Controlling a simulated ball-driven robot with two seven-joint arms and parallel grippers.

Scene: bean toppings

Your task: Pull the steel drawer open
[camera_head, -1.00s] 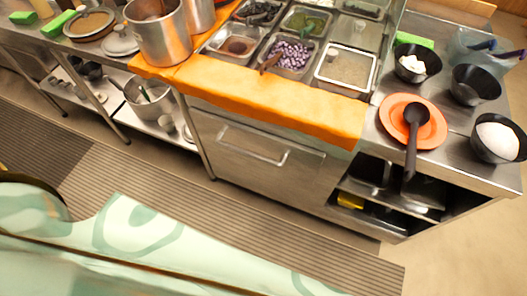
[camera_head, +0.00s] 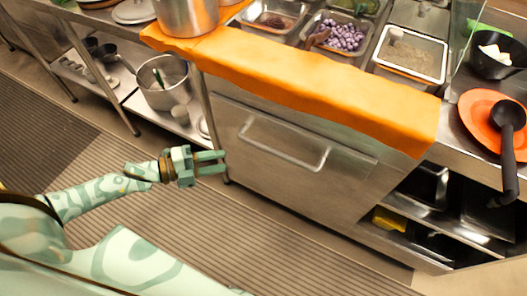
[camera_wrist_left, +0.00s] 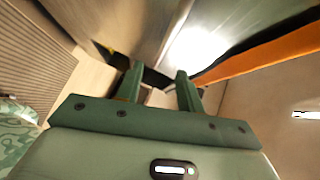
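The steel drawer (camera_head: 262,165) is the brushed front panel under the counter in the head view. It looks shut. Its bar handle (camera_head: 283,160) runs across the upper part of the panel. My left gripper (camera_head: 222,162) is left of the drawer, with its fingers pointing right, apart from the handle. Its two fingers are spread and nothing shows between them. In the left wrist view the open fingers (camera_wrist_left: 157,88) also show, with blurred steel surfaces beyond. My right gripper is in neither view.
An orange cloth (camera_head: 300,83) covers the counter edge above the drawer. Open shelves with a yellow item (camera_head: 389,219) are to the right. A steel pot (camera_head: 161,82) stands on the lower shelf at left. Striped floor mat (camera_head: 250,240) lies in front, clear.

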